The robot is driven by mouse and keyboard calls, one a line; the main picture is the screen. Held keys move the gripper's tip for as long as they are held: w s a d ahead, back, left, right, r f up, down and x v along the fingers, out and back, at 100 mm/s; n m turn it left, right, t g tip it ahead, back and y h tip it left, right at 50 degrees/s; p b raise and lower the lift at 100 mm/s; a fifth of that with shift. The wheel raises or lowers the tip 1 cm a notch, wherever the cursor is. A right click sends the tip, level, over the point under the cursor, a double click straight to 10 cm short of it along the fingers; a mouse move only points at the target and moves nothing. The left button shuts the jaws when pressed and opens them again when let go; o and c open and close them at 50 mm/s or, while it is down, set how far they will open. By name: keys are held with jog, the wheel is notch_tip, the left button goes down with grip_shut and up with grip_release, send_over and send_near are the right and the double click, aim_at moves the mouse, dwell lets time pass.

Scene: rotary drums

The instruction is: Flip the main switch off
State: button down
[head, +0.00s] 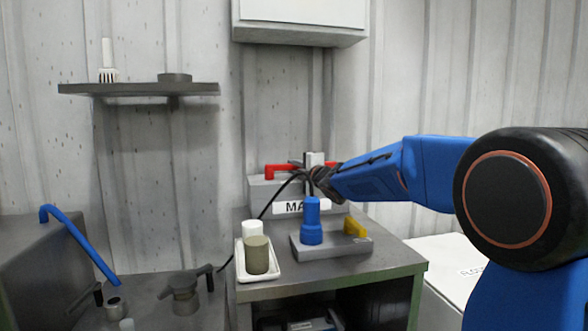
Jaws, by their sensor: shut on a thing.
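The main switch is a grey box (262,194) at the back of the bench, with a white label (287,208) whose visible letters read "MA"; the rest is hidden. A red handle (279,171) lies roughly level across its top, showing on both sides of my gripper. My gripper (311,178) reaches in from the right, in front of the box, and appears shut on the red handle. The fingers are small and dark here, so the exact contact is hard to see. A pale upright block (315,159) shows just behind the gripper.
A blue cylinder (312,220) and a yellow piece (355,227) stand on a grey plate in front of the switch. A white tray (243,275) holds two cylinders. A wall cabinet (300,15) hangs above. A shelf (140,89) is at left.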

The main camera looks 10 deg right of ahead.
jog(key=c, duration=1.9)
grip_release()
jog(key=shift+s, duration=0.1)
jog(key=v, duration=1.7)
jog(key=shift+s+d, duration=0.1)
jog(key=shift+s, duration=0.1)
